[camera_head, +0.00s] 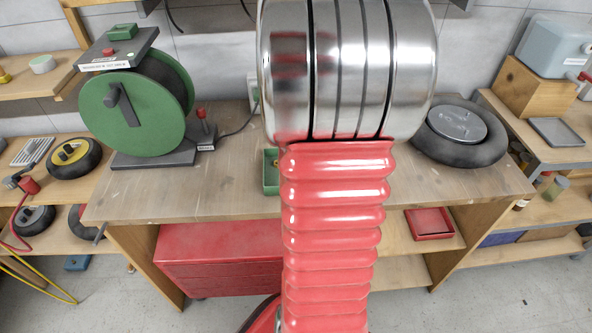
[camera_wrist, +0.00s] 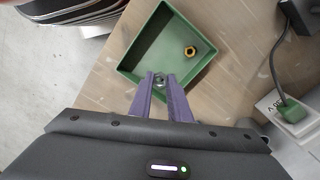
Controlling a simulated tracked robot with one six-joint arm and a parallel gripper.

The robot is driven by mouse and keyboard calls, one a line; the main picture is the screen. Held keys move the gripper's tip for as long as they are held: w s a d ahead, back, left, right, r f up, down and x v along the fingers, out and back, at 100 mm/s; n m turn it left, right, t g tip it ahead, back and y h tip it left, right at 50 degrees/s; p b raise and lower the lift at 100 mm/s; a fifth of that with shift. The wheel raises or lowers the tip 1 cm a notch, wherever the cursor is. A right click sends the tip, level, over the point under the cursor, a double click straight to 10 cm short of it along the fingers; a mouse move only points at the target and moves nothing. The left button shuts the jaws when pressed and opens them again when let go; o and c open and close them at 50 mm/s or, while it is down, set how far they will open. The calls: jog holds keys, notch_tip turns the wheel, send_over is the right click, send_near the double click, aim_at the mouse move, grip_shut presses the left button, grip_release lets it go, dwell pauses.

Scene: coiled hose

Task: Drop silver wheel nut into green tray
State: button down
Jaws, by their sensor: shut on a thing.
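The green tray (camera_wrist: 147,57) lies on the wooden bench in the wrist view, with a brass-coloured nut (camera_wrist: 190,51) in it. In the head view only the left part of the tray (camera_head: 270,181) shows, and my arm hides the rest. My gripper (camera_wrist: 159,80) has purple fingers, shut on the silver wheel nut (camera_wrist: 159,78) at their tips. In the wrist view the held nut appears over the near part of the tray. Its height above the tray floor is hard to tell. My gripper is hidden behind my arm in the head view.
A green reel (camera_head: 130,112) stands on the bench at left. A black tyre (camera_head: 460,133) with a metal hub lies at right. A dark cable with a green plug (camera_wrist: 292,110) is right of the tray. Bare bench (camera_head: 225,150) lies between reel and tray.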

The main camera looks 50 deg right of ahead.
jog(key=shift+f, duration=2.9)
jog(key=c, duration=1.6)
grip_release()
jog(key=shift+r, duration=0.1)
notch_tip(320, 180, up, 14)
jog(key=shift+f, duration=0.2)
